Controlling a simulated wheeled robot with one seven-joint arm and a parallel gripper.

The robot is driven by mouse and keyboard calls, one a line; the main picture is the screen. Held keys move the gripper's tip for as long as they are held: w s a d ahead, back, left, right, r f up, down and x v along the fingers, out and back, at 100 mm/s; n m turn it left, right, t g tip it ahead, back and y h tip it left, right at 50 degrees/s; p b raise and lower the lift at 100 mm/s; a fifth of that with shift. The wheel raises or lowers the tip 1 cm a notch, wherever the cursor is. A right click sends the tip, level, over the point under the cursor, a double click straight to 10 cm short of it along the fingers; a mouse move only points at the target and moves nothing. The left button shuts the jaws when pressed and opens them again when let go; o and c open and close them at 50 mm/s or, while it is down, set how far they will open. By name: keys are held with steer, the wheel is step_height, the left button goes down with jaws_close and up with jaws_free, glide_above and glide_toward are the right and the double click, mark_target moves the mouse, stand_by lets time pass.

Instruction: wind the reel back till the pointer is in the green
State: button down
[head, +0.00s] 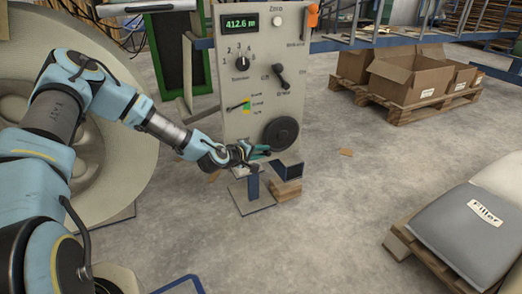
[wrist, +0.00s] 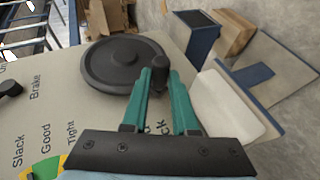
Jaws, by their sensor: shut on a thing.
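The grey control panel (head: 262,62) stands in the middle of the head view. Its black handwheel (head: 281,133) is low on the right and also shows in the wrist view (wrist: 115,65), with a dark handle (wrist: 158,78) at its rim. My gripper (head: 262,152) is at the wheel's lower left, its teal fingers (wrist: 161,82) shut on the handle. The tension gauge (head: 246,106) has coloured bands beside the labels slack, good and tight. Its pointer (head: 236,107) is small, and I cannot tell surely which band it points at. The wrist view shows only the gauge's edge (wrist: 45,168).
The panel display (head: 240,22) reads 412.6 m. A knob (head: 243,62) and a brake lever (head: 281,75) sit above the wheel. A large pale reel (head: 140,165) stands at the left behind my arm. Boxes on a pallet (head: 410,80) and filler sacks (head: 470,220) are at the right.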

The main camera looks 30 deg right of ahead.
steer(key=shift+a+f, duration=0.3)
steer(key=shift+f, duration=0.3)
steer(key=c, duration=1)
jaws_free()
steer(key=o, duration=0.3)
steer(key=shift+w+r, duration=0.1)
steer(key=shift+r, duration=0.05)
steer(key=shift+d, duration=0.1)
steer(key=shift+r, duration=0.1)
steer(key=p+v, duration=0.3)
steer(key=v, duration=0.7)
steer(key=shift+a+r, duration=0.2)
steer(key=shift+a, duration=0.15)
